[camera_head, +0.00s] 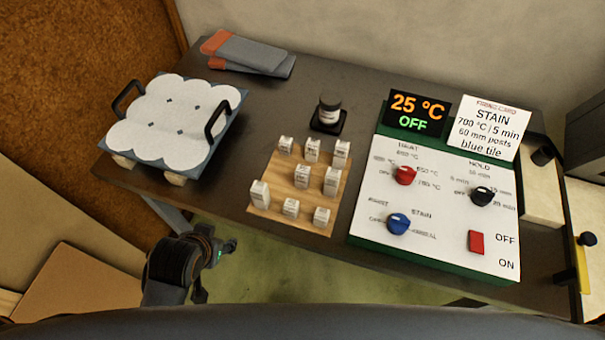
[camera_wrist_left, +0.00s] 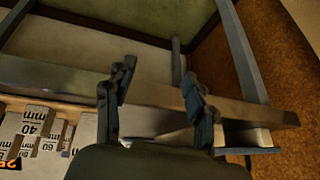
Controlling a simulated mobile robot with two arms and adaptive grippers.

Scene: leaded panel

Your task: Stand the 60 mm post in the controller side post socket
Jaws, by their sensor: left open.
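Several white labelled posts (camera_head: 312,150) of differing heights stand on a wooden rack (camera_head: 275,201) at the middle of the table. Their labels are too small in the head view to tell which is the 60 mm post. In the left wrist view one post is marked 40 mm (camera_wrist_left: 36,124); other posts beside it are partly cut off. No post socket can be made out. My left gripper (camera_wrist_left: 157,85) is open and empty, below and left of the rack in the head view, near the table's front edge. My right gripper is not in view.
A blue tray (camera_head: 216,141) with a white scalloped top and black handles stands at left. The controller (camera_head: 365,227) is at right, showing 25 °C and OFF (camera_head: 417,112). Bare table lies between tray and rack.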

